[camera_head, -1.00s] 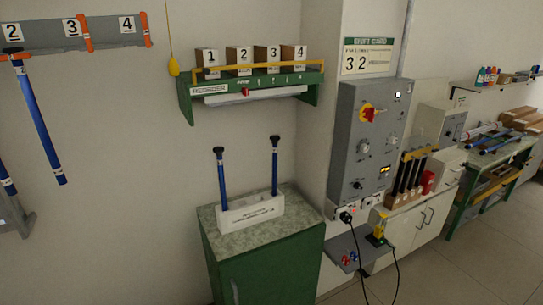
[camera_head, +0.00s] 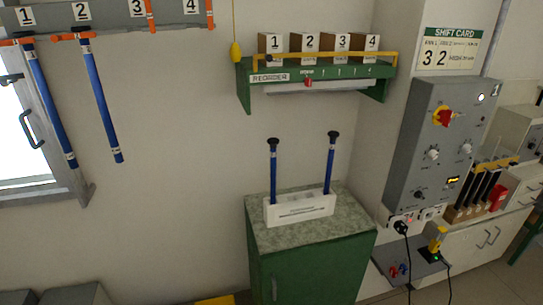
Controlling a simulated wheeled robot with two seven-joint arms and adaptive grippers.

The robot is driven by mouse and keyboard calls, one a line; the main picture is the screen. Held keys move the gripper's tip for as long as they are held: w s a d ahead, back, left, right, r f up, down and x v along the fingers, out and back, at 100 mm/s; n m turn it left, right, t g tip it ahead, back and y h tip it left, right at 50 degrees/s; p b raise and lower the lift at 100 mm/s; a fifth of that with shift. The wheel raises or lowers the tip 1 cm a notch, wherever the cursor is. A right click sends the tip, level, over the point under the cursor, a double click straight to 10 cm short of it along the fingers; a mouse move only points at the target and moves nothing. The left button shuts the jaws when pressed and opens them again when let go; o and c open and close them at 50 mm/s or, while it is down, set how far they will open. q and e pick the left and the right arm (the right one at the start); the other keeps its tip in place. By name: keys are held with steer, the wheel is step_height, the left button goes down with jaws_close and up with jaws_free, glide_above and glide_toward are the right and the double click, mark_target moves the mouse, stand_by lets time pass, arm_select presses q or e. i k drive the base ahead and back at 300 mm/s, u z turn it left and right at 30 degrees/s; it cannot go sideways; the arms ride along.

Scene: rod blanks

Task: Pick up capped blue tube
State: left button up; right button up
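Two blue tubes with black caps stand upright in a white holder (camera_head: 300,210) on the green cabinet; the left tube (camera_head: 273,172) and the right tube (camera_head: 331,165) are a little apart. Two more blue tubes hang from the numbered wall rack (camera_head: 110,17): one under number 1 (camera_head: 50,100) and one under number 2 (camera_head: 100,100). Their tops are at orange holders, and the hanging tubes tilt slightly. Neither of my grippers shows in the head view.
The green cabinet (camera_head: 318,275) has a speckled top with bare room around the holder. A green shelf (camera_head: 310,75) with numbered boxes is above. A grey control panel (camera_head: 435,145) and a socket with cables are at right. A window (camera_head: 20,140) is at left.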

mark_target(273, 143)
steer(key=z, duration=1.1)
steer(key=i, duration=1.2)
steer(key=u, duration=2.65)
